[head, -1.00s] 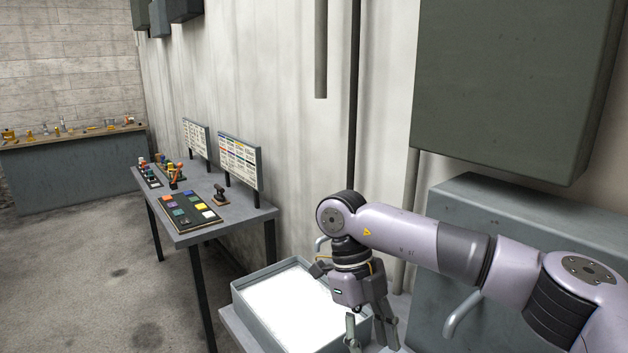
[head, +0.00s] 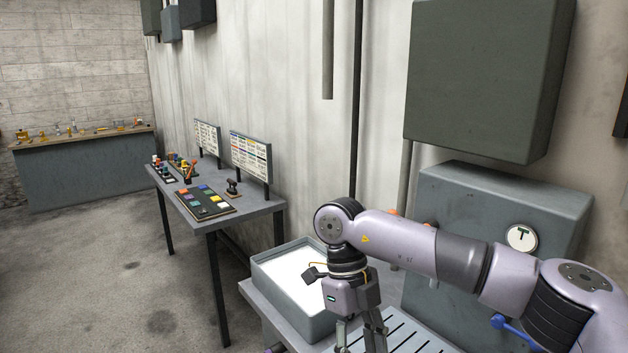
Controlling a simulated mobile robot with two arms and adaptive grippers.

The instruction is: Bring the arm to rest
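My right arm comes in from the right edge, bent at a lilac elbow and wrist. Its gripper (head: 360,335) points down at the bottom of the head view, over the grey bench beside the white-bottomed tray (head: 262,290). Its two fingers look apart, with a gap between them. The fingertips are cut off by the lower edge, and I see nothing held in the visible part. My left gripper is not in view.
A slotted plate (head: 405,336) lies on the bench right of the gripper. A grey cabinet (head: 465,205) with a round gauge (head: 521,238) stands behind the arm. A table (head: 262,207) with coloured blocks and two chart boards stands left. Open floor (head: 90,270) lies further left.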

